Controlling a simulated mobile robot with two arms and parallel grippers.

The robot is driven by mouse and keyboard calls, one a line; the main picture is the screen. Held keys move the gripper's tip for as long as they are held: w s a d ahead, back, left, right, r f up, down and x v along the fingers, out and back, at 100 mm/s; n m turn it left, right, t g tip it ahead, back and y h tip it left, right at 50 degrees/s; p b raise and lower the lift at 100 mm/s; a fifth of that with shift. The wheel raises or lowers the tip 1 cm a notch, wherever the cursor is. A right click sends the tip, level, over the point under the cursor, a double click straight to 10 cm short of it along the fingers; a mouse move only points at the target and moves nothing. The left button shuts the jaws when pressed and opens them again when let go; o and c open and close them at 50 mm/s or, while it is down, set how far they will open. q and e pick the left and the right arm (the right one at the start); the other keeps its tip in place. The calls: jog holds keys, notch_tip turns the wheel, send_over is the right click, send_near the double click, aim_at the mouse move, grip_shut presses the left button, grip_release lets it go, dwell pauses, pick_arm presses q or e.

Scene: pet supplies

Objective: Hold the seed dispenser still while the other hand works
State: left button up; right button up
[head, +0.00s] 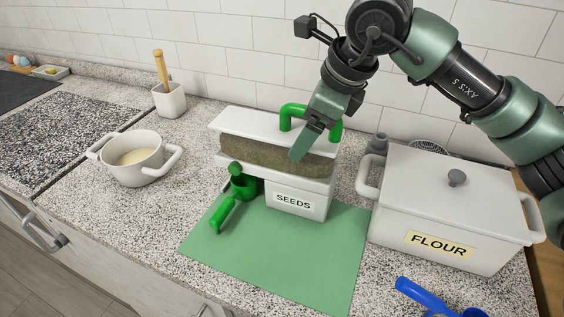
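The seed dispenser (297,201) stands upright on a green mat (270,255). It is white, with a SEEDS label, a brown seed-filled middle section, a green arched handle on its white lid and a green crank at its lower left. My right gripper (305,143) comes down from above and overlaps the right part of the dispenser, in front of the handle. Its fingers point down toward the seed section. I cannot tell whether they touch the dispenser or whether they are open or shut. My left gripper is not in view.
A white FLOUR box (410,205) with a lid stands close on the right. A blue object (425,296) lies at the front right, partly cut off. A white two-handled pot (147,172) and a cup with a wooden-handled tool (169,101) stand left. The mat's front is clear.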

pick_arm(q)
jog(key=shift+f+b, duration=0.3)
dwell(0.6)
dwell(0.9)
